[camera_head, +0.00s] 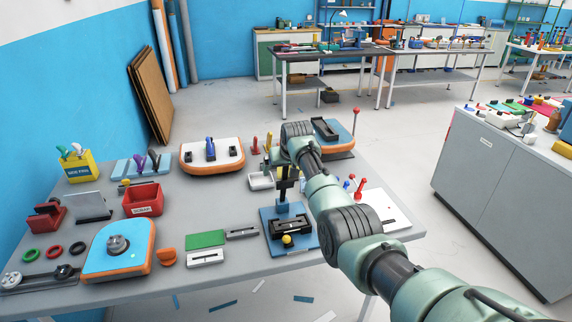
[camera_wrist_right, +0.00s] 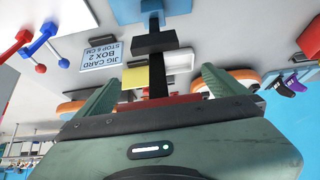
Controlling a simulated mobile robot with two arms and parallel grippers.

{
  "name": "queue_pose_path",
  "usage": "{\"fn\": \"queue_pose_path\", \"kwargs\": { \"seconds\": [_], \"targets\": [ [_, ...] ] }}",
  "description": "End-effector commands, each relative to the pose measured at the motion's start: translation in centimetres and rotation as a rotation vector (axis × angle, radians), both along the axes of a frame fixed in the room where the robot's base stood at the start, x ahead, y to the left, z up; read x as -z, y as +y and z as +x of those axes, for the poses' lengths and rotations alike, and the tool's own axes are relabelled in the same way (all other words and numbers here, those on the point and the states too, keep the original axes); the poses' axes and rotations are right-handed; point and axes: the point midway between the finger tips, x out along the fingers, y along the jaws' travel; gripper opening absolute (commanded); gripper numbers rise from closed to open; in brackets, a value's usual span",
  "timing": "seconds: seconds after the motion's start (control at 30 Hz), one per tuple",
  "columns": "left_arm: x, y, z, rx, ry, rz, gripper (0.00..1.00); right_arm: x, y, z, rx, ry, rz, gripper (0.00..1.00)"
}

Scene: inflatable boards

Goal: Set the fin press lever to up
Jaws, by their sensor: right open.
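What looks like the fin press stands on the grey table: a blue base (camera_head: 270,218) with a black column and a black clamp-like part (camera_head: 292,226). A yellow ball knob (camera_head: 287,241) sits low at its front; I cannot tell for sure whether it is the lever's end. My right gripper (camera_head: 283,168) is above and behind the base, partly hidden by my arm. In the right wrist view its fingers (camera_wrist_right: 155,92) are apart, with the black column (camera_wrist_right: 155,62) showing between them; contact cannot be told. My left gripper is out of view.
An orange-rimmed board (camera_head: 212,167) and a red-knobbed rod (camera_head: 355,125) stand farther back. A blue-topped orange board (camera_head: 117,263), a red bin (camera_head: 143,204) and a green block (camera_head: 206,239) are to the left. A white panel (camera_head: 385,215) lies right of the press.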

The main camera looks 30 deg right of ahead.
Motion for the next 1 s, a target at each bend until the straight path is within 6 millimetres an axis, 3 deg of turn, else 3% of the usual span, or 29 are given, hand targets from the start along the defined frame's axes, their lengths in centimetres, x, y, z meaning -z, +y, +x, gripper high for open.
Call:
{"fn": "queue_pose_path", "kwargs": {
  "seconds": [0.47,0.83,0.87,1.0],
  "targets": [
    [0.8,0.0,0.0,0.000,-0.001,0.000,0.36,-4.4,0.9,-3.3,-0.001,0.004,0.001,1.00],
    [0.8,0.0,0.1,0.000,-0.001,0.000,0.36,-4.9,1.0,-3.7,-0.001,0.007,0.002,1.00],
    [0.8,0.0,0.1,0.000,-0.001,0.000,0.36,-4.9,1.0,-3.7,-0.001,0.007,0.002,0.94],
    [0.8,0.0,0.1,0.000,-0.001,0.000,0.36,-4.1,1.1,-4.2,-0.005,0.013,-0.004,0.56]
  ]
}}
